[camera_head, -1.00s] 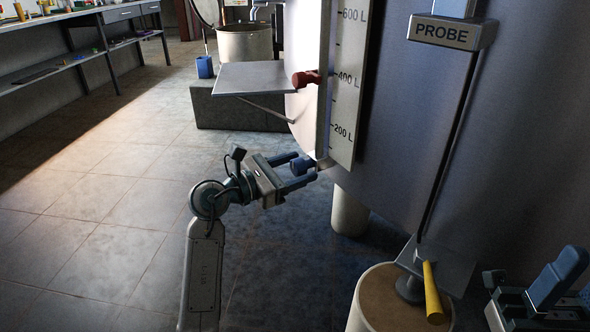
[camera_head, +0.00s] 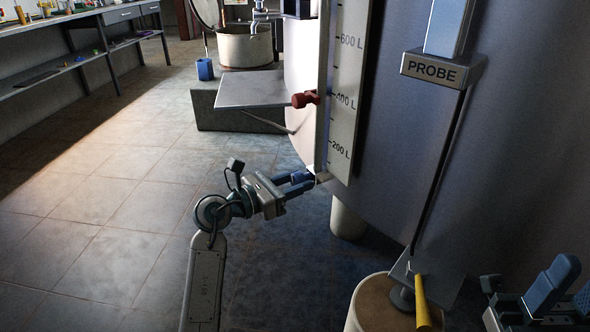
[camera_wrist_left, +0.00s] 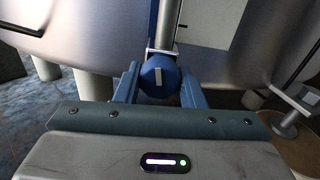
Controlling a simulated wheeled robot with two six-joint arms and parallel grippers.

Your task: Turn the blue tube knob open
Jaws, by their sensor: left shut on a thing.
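The blue tube knob (camera_wrist_left: 158,77) is round with a pale bar mark on its face, which stands nearly upright in the left wrist view. It sits at the foot of the sight tube on the tank. My left gripper (camera_head: 300,181) is at the lower end of the scale board (camera_head: 345,120), its blue fingers shut on the knob from both sides. In the head view the fingers mostly hide the knob. My right gripper (camera_head: 562,290) shows at the lower right corner, away from the knob; its finger gap is unclear.
A red handle (camera_head: 305,99) sticks out beside the scale, above my left gripper. A grey shelf plate (camera_head: 255,88) stands left of it. The probe box (camera_head: 441,69) and a yellow handle (camera_head: 421,300) are to the right. The floor at left is clear.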

